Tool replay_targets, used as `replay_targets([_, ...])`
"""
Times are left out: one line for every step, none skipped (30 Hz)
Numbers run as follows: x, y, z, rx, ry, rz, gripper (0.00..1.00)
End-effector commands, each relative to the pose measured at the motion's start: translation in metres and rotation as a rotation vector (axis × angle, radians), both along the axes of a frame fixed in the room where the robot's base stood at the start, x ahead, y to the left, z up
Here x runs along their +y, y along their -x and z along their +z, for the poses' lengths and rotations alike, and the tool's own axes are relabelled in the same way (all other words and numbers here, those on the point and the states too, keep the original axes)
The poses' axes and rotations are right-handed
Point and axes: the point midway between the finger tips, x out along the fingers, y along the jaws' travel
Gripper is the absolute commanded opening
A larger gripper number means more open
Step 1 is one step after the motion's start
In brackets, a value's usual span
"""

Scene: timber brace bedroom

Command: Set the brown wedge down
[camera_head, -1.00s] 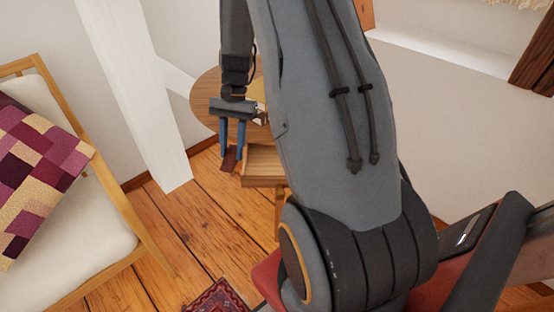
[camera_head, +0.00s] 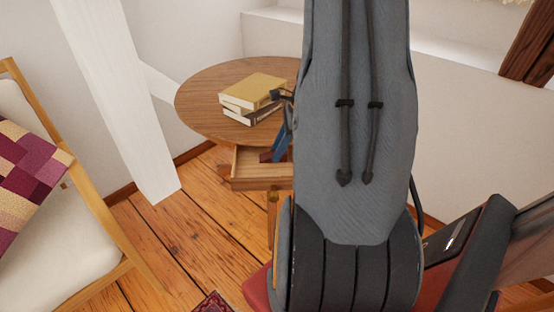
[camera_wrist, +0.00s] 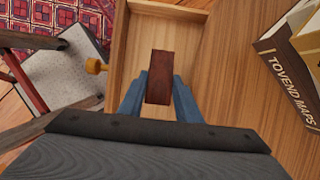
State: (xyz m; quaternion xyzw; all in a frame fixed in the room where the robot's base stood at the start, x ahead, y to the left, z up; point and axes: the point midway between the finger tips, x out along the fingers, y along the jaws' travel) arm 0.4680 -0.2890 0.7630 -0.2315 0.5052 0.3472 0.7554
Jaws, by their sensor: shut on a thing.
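The brown wedge (camera_wrist: 160,78) is a dark red-brown block between the blue fingers of my gripper (camera_wrist: 160,92) in the wrist view. My gripper is shut on it. In that view the wedge shows over the open drawer (camera_wrist: 119,40) of the round table; I cannot tell whether it touches the drawer floor. In the head view the blue fingers of my gripper (camera_head: 275,147) show at the open drawer (camera_head: 258,183), and a small dark part of the wedge (camera_head: 266,156) shows beside them. My arm hides the rest.
The round wooden table (camera_head: 205,100) carries a small stack of books (camera_head: 252,93), which also shows at the right of the wrist view (camera_wrist: 290,85). A white post (camera_head: 120,100) and a cushioned chair (camera_head: 75,230) stand to the left.

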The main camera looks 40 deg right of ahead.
Motion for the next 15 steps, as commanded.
replay_targets([0.000,0.000,-0.004,0.000,0.000,0.000,0.09])
replay_targets([0.000,0.000,-0.006,0.000,0.000,0.000,0.09])
replay_targets([0.000,0.000,-0.008,0.000,0.000,0.000,0.09])
replay_targets([0.000,0.000,-0.010,0.000,0.000,0.000,0.09])
replay_targets([0.000,0.000,-0.012,0.000,0.000,0.000,0.09])
replay_targets([0.000,0.000,-0.017,0.000,0.000,0.001,0.09])
replay_targets([0.000,0.000,-0.021,0.001,-0.001,0.001,0.09])
replay_targets([0.001,0.000,-0.025,0.002,-0.002,0.001,0.09])
replay_targets([0.001,0.000,-0.031,0.001,-0.002,0.001,0.09])
replay_targets([0.000,0.000,-0.035,0.001,-0.001,0.001,0.09])
replay_targets([0.000,0.000,-0.039,0.001,-0.001,0.001,0.09])
replay_targets([0.000,0.000,-0.042,0.000,0.000,0.001,0.09])
replay_targets([0.000,0.000,-0.043,0.000,0.000,0.002,0.09])
replay_targets([0.000,-0.001,-0.044,-0.001,0.000,0.002,0.09])
replay_targets([0.000,-0.001,-0.043,-0.002,0.001,0.002,0.09])
